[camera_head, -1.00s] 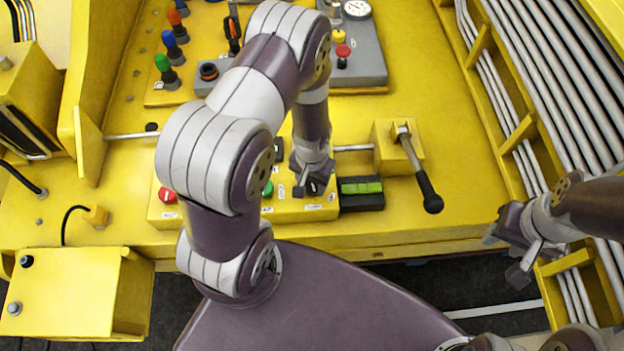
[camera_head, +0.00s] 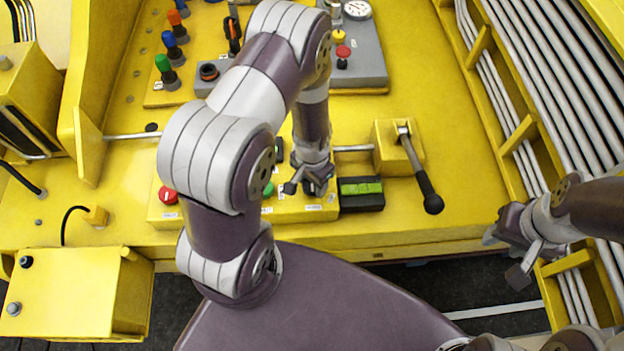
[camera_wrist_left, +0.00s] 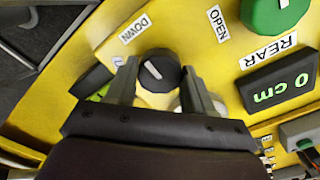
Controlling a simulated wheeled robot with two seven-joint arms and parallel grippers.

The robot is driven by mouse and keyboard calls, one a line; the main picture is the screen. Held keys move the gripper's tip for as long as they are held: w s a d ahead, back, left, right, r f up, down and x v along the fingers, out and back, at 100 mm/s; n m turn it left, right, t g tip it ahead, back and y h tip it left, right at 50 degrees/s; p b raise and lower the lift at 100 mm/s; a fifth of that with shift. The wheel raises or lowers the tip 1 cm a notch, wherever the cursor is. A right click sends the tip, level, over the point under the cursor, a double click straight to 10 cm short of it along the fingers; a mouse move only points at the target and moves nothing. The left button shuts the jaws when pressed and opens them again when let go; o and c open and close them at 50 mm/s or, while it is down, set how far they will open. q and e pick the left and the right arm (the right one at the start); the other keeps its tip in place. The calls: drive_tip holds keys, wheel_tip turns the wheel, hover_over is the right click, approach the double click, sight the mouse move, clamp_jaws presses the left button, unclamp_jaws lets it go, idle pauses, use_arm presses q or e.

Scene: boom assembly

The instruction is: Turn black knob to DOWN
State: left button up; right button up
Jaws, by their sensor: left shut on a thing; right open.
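The black knob (camera_wrist_left: 160,72) sits on the yellow control box (camera_wrist_left: 90,50), with a white pointer line on its face. In the left wrist view, the line points toward the upper left, roughly to the side of the DOWN label (camera_wrist_left: 135,28). My left gripper (camera_head: 308,187) reaches down onto the box's right end. In the left wrist view its two fingers (camera_wrist_left: 163,78) stand on either side of the knob, shut on it. In the head view the gripper partly hides the knob. My right gripper (camera_head: 506,258) is open and empty at the right, away from the box.
A green knob (camera_wrist_left: 280,12), an OPEN label (camera_wrist_left: 218,24) and a "0 cm" display (camera_wrist_left: 280,80) are near the black knob. A red button (camera_head: 168,195) is at the box's left. A black-handled lever (camera_head: 420,175) stands right of the box. Open yellow surface (camera_head: 470,190) lies beyond it.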

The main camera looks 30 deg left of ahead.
use_arm(q)
drive_tip(key=o, duration=1)
drive_tip(key=shift+o, duration=0.2)
drive_tip(key=shift+r, duration=0.1)
wheel_tip(320, 180, up, 13)
drive_tip(key=b, duration=0.2)
drive_tip(key=shift+f, duration=0.2)
